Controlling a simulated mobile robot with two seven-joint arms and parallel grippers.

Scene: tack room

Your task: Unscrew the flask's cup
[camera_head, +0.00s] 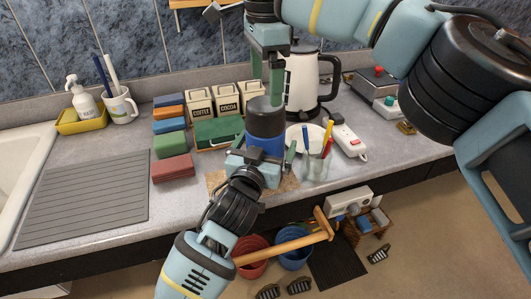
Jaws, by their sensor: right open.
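The flask (265,146) stands upright on the counter, with a blue body and a dark grey cup (265,112) on top. My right gripper (267,88) comes down from above, open, with its fingers at the top of the cup. One finger reaches down along the cup's right and far side; whether it touches cannot be told. My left gripper (262,158) is low in front of the flask, with fingers on either side of its body. Whether they press on it cannot be told. The flask's base is hidden behind that gripper.
Close behind the flask stand a white kettle (300,80), a white plate (296,134) and canisters (226,98). A glass with pens (315,167) is close on the right. Coloured blocks (170,143) and a green box (215,133) lie left. The ribbed grey drainboard (85,195) is clear.

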